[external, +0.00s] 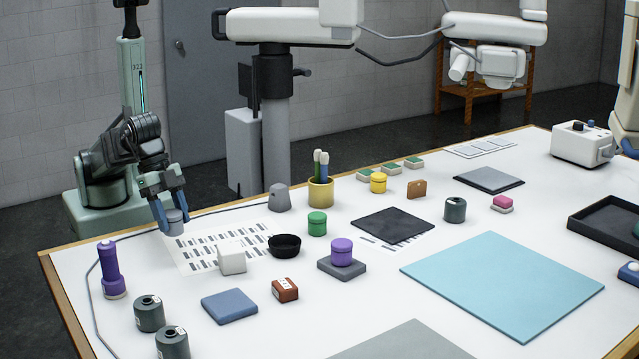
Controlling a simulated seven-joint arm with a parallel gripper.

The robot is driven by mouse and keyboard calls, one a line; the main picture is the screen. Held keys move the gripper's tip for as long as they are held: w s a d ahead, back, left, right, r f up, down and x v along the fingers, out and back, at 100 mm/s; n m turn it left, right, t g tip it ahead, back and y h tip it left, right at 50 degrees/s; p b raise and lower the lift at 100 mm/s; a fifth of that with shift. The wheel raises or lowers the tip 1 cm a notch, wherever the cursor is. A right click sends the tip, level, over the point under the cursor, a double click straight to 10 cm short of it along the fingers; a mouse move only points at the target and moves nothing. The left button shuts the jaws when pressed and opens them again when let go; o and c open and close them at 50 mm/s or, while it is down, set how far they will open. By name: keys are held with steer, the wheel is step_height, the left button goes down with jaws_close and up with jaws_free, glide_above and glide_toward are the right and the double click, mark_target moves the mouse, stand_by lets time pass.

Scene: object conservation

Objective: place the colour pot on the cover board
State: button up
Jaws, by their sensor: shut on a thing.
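Similar colour pots stand elsewhere: green (317,223), yellow (378,183) and purple (342,252), the purple one on a grey block. Several flat boards could be the cover board: a black one (393,226), a dark grey one (489,179) and a large light-blue one (503,285). I cannot tell which it is.
Near the gripper are a printed sheet (205,251), a white cube (231,257), a black bowl (284,246), a grey weight (279,197) and a purple torch-like bottle (110,270). A brush cup (321,190) stands behind. A cable runs along the table's left side.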

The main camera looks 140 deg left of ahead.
steer(key=shift+a+r, duration=0.1)
steer(key=shift+r, duration=0.65)
steer(key=a+f+n, duration=0.1)
steer(key=a+n, duration=0.2)
steer(key=a, duration=1.2)
steer(key=r+n+g+y, duration=0.1)
steer(key=n+g+y, duration=0.15)
steer(key=n, duration=0.35)
glide_above(400, 223)
steer(key=d, duration=0.2)
steer(key=shift+t, duration=0.35)
steer(key=shift+s+a+f, duration=0.1)
steer(key=shift+s+f, duration=0.05)
steer(key=shift+f, duration=1.35)
steer(key=shift+s+d+f, duration=0.1)
steer(key=shift+s+f, duration=0.05)
steer(key=shift+f, duration=1.35)
steer(key=shift+s+a+f, duration=0.1)
steer(key=shift+s+f, duration=0.05)
steer(key=shift+f, duration=1.35)
steer(key=shift+f, duration=0.1)
steer(key=o, duration=1.1)
